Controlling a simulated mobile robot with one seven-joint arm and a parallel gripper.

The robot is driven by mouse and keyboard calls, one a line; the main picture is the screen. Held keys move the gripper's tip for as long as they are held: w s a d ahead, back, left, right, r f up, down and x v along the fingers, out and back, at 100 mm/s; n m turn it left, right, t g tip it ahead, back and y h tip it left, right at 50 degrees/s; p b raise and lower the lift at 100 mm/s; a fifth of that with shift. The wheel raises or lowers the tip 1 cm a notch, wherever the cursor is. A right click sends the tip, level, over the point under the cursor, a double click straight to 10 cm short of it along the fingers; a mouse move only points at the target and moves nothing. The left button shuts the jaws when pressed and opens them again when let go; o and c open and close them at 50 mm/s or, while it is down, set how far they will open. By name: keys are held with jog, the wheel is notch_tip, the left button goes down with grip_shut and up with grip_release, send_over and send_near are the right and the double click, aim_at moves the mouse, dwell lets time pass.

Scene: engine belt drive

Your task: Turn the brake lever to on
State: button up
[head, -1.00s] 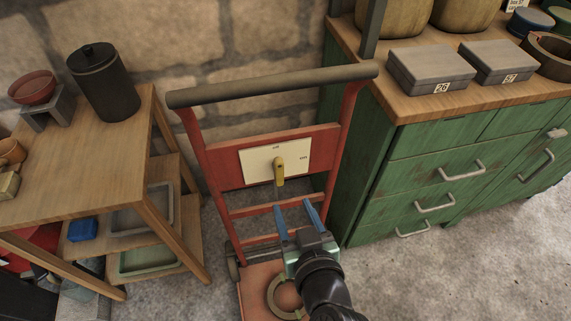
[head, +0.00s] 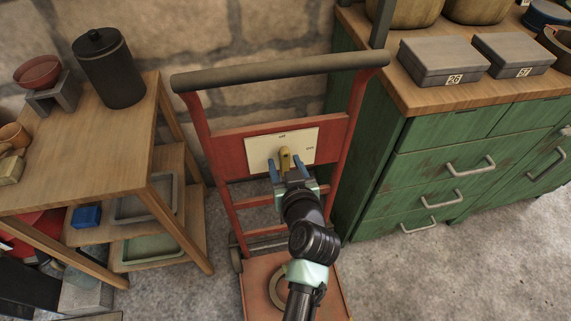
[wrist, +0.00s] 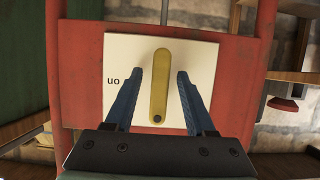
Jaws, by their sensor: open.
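The brake lever (head: 285,157) is a short yellow bar on a cream plate (head: 309,139) fixed to the red hand truck. In the wrist view the lever (wrist: 160,68) stands upright in the picture, with a dark dot at its lower end. An "on" mark shows upside down at the left of the plate (wrist: 205,60). My gripper (head: 285,161) is open, with its blue fingers one on each side of the lever. In the wrist view the gripper (wrist: 159,74) shows a gap between each finger and the lever. My gripper partly hides the lever in the head view.
The red hand truck (head: 229,158) has a dark handle bar (head: 280,72) above the plate. A wooden shelf table (head: 90,140) stands at left, a green drawer cabinet (head: 420,160) at right. A stone wall is behind. A ring (head: 279,290) lies on the truck's base.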

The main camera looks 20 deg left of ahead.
jog(key=shift+c, duration=0.2)
grip_shut()
dwell(0.3)
jog(key=m+g+y+b, duration=0.1)
jog(key=m+y, duration=0.1)
jog(key=m, duration=0.1)
jog(key=shift+f, duration=0.1)
jog(key=m+y+b, duration=0.1)
jog(key=m, duration=0.1)
jog(key=m+y+b, duration=0.1)
jog(key=m, duration=0.1)
jog(key=shift+s+a+g+y, duration=0.1)
jog(key=shift+g+y, duration=0.2)
jog(key=shift+g, duration=0.1)
jog(key=m+y+b, duration=0.1)
jog(key=m+b, duration=0.1)
jog(key=m, duration=0.1)
jog(key=shift+y, duration=0.4)
jog(key=shift+r+m+y+b, duration=0.25)
jog(key=shift+m+y+b, duration=0.3)
jog(key=shift+m, duration=1.15)
jog(key=shift+t, duration=0.3)
